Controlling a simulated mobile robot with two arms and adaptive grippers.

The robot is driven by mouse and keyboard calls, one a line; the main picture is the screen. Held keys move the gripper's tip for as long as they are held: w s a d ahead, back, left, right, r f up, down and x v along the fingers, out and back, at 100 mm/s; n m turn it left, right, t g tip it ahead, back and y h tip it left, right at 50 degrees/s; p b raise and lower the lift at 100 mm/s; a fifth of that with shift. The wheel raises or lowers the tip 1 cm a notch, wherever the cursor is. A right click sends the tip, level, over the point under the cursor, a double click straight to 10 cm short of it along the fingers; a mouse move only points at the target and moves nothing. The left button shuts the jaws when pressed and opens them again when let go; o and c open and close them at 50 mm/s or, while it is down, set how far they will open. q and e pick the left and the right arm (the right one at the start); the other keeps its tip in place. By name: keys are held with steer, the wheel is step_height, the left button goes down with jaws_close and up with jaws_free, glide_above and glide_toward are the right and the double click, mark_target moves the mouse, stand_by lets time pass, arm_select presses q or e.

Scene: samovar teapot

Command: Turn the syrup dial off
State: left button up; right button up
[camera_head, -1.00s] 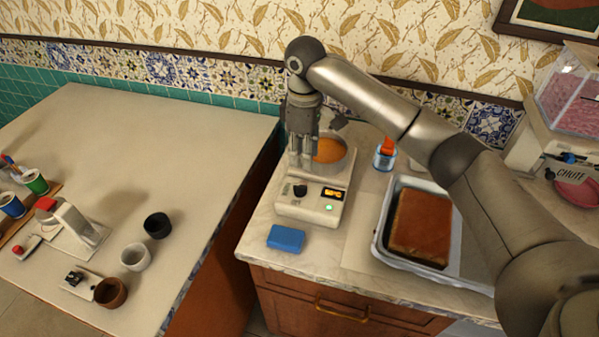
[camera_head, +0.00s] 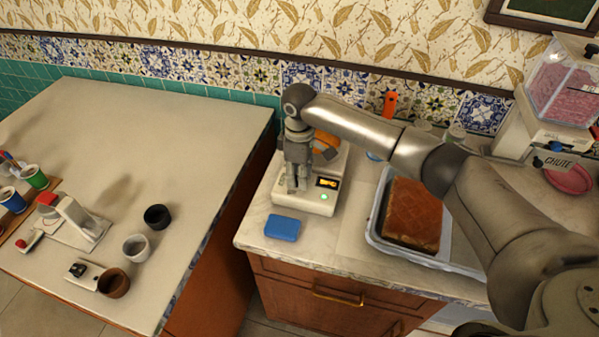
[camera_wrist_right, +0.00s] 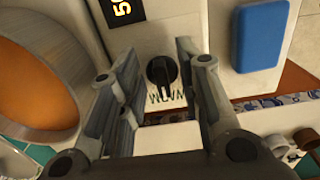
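The syrup warmer (camera_head: 318,205) is a cream-coloured unit with a lit display (camera_head: 327,183) and a green light on its front panel. Its black dial (camera_wrist_right: 162,72) has a pale pointer mark and lettering beside it in the wrist view. In the head view my right gripper hides the dial. My right gripper (camera_head: 297,187) points down over the panel. In the wrist view the gripper (camera_wrist_right: 158,52) is open, with one finger on each side of the dial and gaps between; contact is not visible. The bowl of orange syrup (camera_wrist_right: 35,90) is beside the left finger. My left gripper is not in view.
A blue block (camera_head: 282,228) lies in front of the warmer. A tray (camera_head: 375,228) with a brown cake (camera_head: 413,215) is to the right. Cups (camera_head: 136,247) stand on the left table, across a gap. A pink-filled dispenser (camera_head: 562,88) is at the far right.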

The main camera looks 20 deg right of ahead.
jaws_close()
steer(key=shift+r, duration=0.1)
steer(key=n+p, duration=0.2)
steer(key=n, duration=0.1)
steer(key=shift+w+r, duration=0.1)
steer(key=shift+w, duration=0.05)
steer(key=n+p, duration=0.1)
steer(key=n, duration=0.3)
steer(key=shift+w+p, duration=0.2)
steer(key=shift+p, duration=0.1)
steer(key=n, duration=0.5)
steer(key=shift+w, duration=0.25)
steer(key=n, duration=0.5)
steer(key=shift+w+a+n, duration=0.2)
steer(key=shift+n, duration=0.2)
jaws_free()
